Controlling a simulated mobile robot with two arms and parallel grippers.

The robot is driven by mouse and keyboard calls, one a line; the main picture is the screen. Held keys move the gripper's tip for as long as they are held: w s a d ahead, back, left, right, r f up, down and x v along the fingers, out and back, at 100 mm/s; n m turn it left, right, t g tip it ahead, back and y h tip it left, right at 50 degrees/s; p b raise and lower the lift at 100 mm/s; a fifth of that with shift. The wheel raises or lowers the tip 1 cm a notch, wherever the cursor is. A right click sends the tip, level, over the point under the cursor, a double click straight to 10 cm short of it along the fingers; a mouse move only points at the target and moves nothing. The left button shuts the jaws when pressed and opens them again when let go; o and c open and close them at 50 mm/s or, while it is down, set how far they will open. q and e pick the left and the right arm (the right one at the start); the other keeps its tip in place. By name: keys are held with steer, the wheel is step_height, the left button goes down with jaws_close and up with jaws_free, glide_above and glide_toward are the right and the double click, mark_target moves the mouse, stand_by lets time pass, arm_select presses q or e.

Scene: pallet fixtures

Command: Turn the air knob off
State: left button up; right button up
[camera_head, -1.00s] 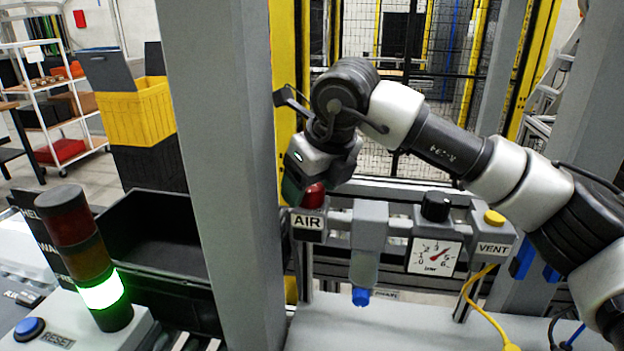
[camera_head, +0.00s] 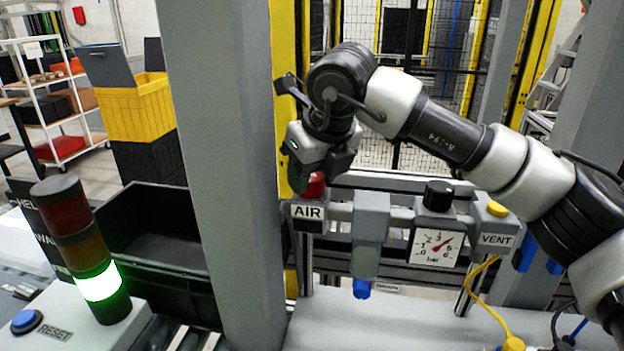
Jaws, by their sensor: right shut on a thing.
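The red air knob (camera_head: 315,186) sits on top of the block with the AIR label (camera_head: 307,212), in the middle of the head view. My right gripper (camera_head: 303,180) reaches down to it from above and is shut on the knob. The gripper and wrist hide the knob's left and upper parts, so its exact angle is hard to tell. The pressure gauge (camera_head: 437,246) to the right shows its red needle pointing up and right. My left gripper is not in view.
A grey post (camera_head: 222,160) stands just left of the air unit. A black regulator knob (camera_head: 438,196), a yellow VENT button (camera_head: 497,209) and a yellow hose (camera_head: 478,300) are to the right. A lit green stack light (camera_head: 100,283) and a blue RESET button (camera_head: 25,322) are at lower left.

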steer(key=m+h+b, duration=0.1)
steer(key=m+b, duration=0.3)
steer(key=shift+f+t, duration=0.15)
steer(key=shift+t, duration=0.25)
steer(key=m+h+b, duration=0.1)
steer(key=m+b, duration=0.1)
steer(key=m, duration=0.1)
steer(key=shift+a+h, duration=0.1)
steer(key=shift+h, duration=0.2)
steer(key=shift+r+m+h+b, duration=0.25)
steer(key=shift+m+h+b, duration=0.25)
steer(key=shift+m, duration=0.6)
steer(key=o, duration=0.9)
steer(key=shift+o, duration=0.2)
